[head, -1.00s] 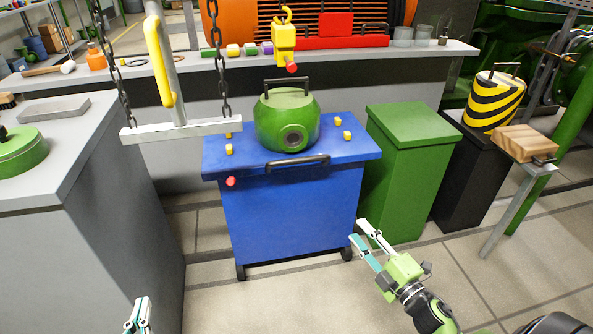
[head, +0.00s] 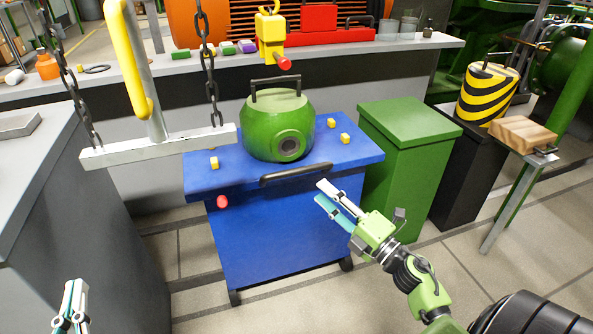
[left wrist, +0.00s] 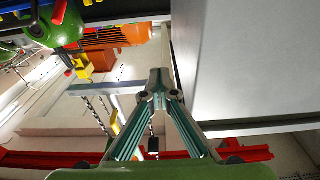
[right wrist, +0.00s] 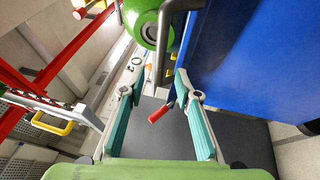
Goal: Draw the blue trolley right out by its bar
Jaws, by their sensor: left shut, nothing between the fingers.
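The blue trolley (head: 262,235) stands on wheels against the grey bench, with a dark bar (head: 295,174) along its front top edge. A green round casing (head: 281,135) with a black handle sits on its top. My right gripper (head: 325,192) is open and empty, just in front of and below the right end of the bar, apart from it. In the right wrist view the bar (right wrist: 166,40) shows beyond the parted fingers, beside the blue wall (right wrist: 235,60). My left gripper (head: 72,296) is shut and empty at the lower left; its tips meet in the left wrist view (left wrist: 158,76).
A white beam (head: 160,146) on chains with a yellow handle (head: 128,60) hangs left of the casing. A yellow block with a red tip (head: 272,40) hangs above. A green bin (head: 405,160) stands close on the trolley's right, a grey cabinet (head: 60,230) at left. Floor in front is clear.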

